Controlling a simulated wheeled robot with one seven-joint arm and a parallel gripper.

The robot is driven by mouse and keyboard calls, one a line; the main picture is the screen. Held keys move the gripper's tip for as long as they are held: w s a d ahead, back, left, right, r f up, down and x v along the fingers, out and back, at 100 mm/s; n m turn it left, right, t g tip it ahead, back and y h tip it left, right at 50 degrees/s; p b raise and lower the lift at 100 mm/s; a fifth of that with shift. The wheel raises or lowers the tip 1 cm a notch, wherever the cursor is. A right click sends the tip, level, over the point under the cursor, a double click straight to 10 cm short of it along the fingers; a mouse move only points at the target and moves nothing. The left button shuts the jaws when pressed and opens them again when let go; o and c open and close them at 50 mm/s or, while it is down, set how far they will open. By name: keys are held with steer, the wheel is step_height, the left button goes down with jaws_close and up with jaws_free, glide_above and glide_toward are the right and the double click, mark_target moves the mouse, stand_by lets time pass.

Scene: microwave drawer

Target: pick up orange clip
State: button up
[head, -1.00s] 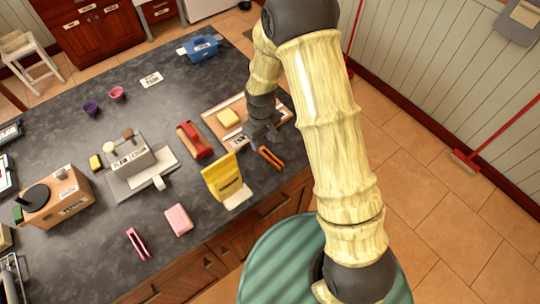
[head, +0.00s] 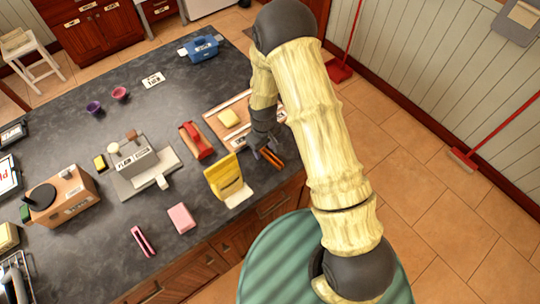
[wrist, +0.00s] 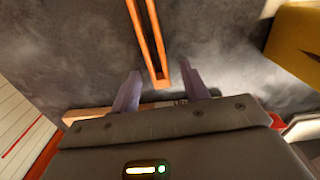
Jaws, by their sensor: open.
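The orange clip (head: 271,156) lies on the dark countertop near its front edge, right of a yellow box. In the wrist view the orange clip (wrist: 149,42) shows as two long orange arms joined at the near end. My gripper (head: 264,155) is above the counter at the clip, partly hidden by my arm in the head view. In the wrist view my gripper (wrist: 158,85) is open, with one finger on each side of the clip's joined end. No contact between the fingers and the clip shows.
A yellow box (head: 222,178) stands left of the clip; it also shows in the wrist view (wrist: 297,37). The counter's front edge is near.

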steer(key=shift+c, duration=0.3)
jaws_close()
steer(key=shift+r, duration=0.1)
step_height(320, 180, up, 10)
steer(key=b, duration=0.3)
stand_by(0.4)
stand_by(0.7)
